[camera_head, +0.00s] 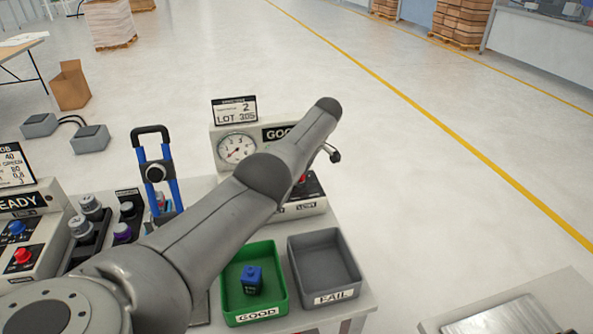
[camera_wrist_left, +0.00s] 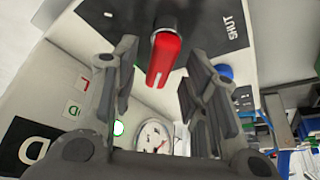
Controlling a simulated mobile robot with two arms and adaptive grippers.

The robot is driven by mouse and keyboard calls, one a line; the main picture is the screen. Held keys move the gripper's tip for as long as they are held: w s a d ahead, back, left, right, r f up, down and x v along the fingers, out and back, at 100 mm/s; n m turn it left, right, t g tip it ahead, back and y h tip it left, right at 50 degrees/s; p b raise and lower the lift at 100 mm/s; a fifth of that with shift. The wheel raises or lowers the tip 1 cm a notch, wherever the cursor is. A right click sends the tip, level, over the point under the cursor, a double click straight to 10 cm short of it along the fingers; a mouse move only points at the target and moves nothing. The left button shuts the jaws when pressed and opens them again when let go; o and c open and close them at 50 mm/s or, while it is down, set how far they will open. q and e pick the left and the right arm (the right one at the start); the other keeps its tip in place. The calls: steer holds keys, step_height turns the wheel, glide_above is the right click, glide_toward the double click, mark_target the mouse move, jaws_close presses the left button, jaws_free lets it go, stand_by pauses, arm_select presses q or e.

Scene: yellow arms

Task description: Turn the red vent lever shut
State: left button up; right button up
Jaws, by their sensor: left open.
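The red lever (camera_wrist_left: 164,60) shows in the left wrist view, mounted on a dark plate (camera_wrist_left: 205,18) with a white SHUT label at its right. The lever points down in that picture, away from the SHUT label. My left gripper (camera_wrist_left: 159,66) is open, with one finger on each side of the lever and visible gaps between. I cannot tell how deep the lever reaches between the fingers. My right gripper is not in view.
A green GOOD tray (camera_head: 279,290) with a blue block (camera_head: 251,280) and a grey FAIL tray (camera_head: 350,285) stand on the table's near side. A blue-sided stand (camera_head: 155,175) with a black handle stands left of the gauge box.

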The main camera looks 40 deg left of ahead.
arm_select(q)
steer(key=v, duration=1.2)
steer(key=shift+a+f, duration=0.1)
